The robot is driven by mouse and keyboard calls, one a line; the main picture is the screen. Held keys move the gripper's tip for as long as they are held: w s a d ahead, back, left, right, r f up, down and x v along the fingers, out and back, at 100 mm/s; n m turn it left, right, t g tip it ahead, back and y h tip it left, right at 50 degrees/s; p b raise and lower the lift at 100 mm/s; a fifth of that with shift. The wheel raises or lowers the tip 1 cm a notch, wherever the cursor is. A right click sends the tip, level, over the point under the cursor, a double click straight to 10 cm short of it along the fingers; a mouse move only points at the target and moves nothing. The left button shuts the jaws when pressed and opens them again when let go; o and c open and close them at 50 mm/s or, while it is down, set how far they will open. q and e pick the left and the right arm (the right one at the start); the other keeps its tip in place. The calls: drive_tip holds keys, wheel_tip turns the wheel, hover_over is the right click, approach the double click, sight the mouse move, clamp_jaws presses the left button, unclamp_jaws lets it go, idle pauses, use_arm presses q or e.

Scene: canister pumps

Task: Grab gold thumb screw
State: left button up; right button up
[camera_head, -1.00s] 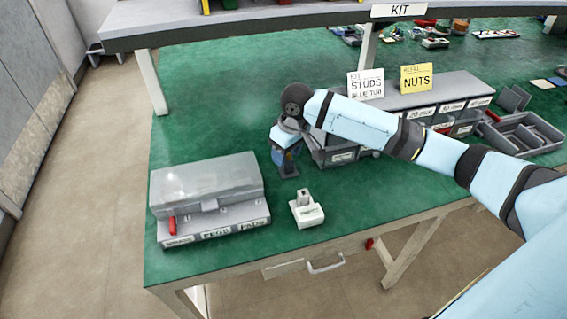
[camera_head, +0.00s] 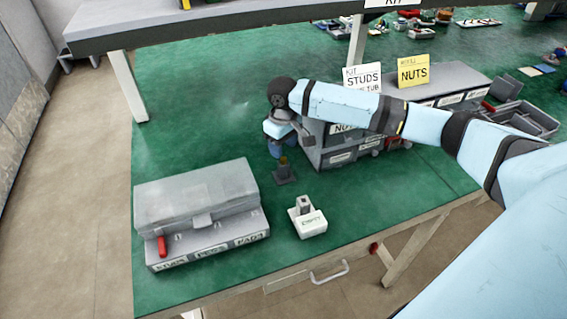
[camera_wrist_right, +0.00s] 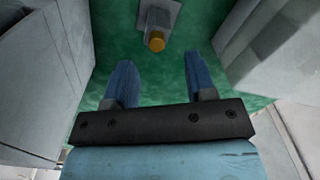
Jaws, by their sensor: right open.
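The gold thumb screw (camera_wrist_right: 157,42) shows in the right wrist view as a round gold end on a grey holder (camera_wrist_right: 161,15). In the head view a small gold spot of the screw (camera_head: 283,160) shows on top of the dark grey stand (camera_head: 285,177) on the green bench. My right gripper (camera_wrist_right: 159,62) is open and empty. The screw lies just beyond its blue fingertips, roughly centred between them, with no contact visible. In the head view the right gripper (camera_head: 277,150) is beside and above the stand, partly hidden by its own wrist. My left gripper is out of view.
A grey lidded case (camera_head: 195,195) with a red latch stands at left. A small white labelled block (camera_head: 308,222) stands in front of the stand. A grey drawer cabinet (camera_head: 345,148) stands close to the right of my gripper. The green bench (camera_head: 185,110) is clear behind the case.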

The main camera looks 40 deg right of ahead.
drive_tip(key=f, duration=0.5)
drive_tip(key=shift+w+d, duration=0.2)
drive_tip(key=shift+w, duration=0.05)
clamp_jaws()
